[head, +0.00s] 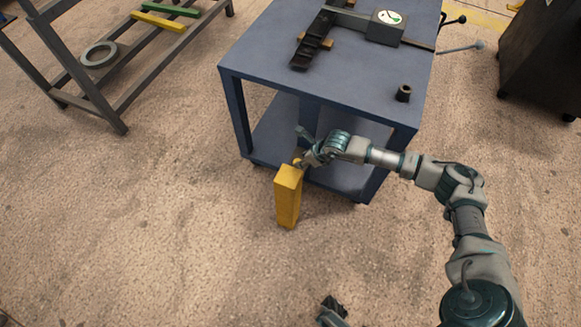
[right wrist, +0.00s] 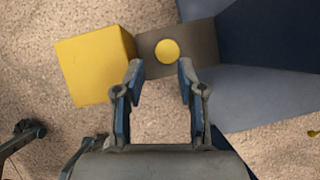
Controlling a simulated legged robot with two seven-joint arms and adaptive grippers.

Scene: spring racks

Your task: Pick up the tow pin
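A small round yellow piece (right wrist: 167,52), which looks like the head of the tow pin, shows in the right wrist view on a grey-brown surface. It lies just beyond the gap between my right fingertips, and its shaft cannot be seen. My right gripper (right wrist: 161,68) is open and empty, fingers apart. My left gripper (head: 332,312) is at the bottom edge of the head view, too cut off to read.
A blue table (head: 330,70) with a lower shelf stands close behind the right gripper. It bears a dark slotted bar (head: 312,45), a gauge box (head: 386,27) and a small dark cylinder (head: 403,93). A metal rack (head: 100,95) is at left. The floor in front is clear.

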